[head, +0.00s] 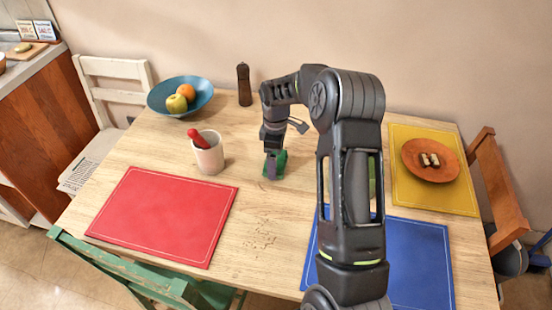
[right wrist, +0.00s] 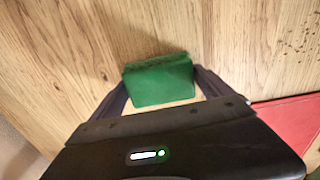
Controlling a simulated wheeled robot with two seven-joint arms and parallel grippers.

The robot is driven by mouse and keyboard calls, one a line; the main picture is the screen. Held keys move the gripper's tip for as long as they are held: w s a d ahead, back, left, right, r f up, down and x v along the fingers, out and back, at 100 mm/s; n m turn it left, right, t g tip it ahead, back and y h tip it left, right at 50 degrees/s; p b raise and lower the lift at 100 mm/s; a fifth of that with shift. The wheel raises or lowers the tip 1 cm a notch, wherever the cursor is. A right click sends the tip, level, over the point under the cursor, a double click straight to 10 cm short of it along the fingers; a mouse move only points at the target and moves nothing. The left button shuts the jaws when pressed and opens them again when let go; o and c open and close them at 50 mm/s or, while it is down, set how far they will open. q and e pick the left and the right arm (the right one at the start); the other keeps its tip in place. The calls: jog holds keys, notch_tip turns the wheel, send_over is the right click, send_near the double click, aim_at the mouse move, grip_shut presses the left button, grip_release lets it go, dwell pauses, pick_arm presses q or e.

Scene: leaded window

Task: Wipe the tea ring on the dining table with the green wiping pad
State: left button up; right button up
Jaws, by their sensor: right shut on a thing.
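The green wiping pad (head: 281,163) is at the middle of the dining table (head: 262,275). My right gripper (head: 273,158) reaches down over it and is shut on it. In the right wrist view the pad (right wrist: 160,82) sits between the two fingers, at or just above the wood; I cannot tell whether it touches. Brown speckled marks (head: 262,237) lie on the bare wood nearer the front, apart from the pad. They also show at the upper right of the right wrist view (right wrist: 302,32). I cannot make out a clear ring. My left gripper is not in view.
A red placemat (head: 165,215) lies left of the marks, a blue one (head: 425,262) right. A cup (head: 208,158) with a red-headed tool stands left of the pad. Behind are a fruit bowl (head: 157,97) and dark mill (head: 244,85). Something green (head: 372,180) is partly hidden behind my arm.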

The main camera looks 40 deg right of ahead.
aim_at(268, 194)
jog(key=shift+s+a+f, duration=0.15)
jog(key=shift+s+a, duration=0.9)
jog(key=shift+a, duration=0.25)
jog(key=shift+s+a, duration=0.1)
jog(key=shift+s+a+b, duration=0.3)
jog(key=shift+s+a, duration=0.7)
jog(key=shift+a, duration=0.25)
jog(key=shift+s+a, duration=1.05)
jog(key=shift+a, duration=0.3)
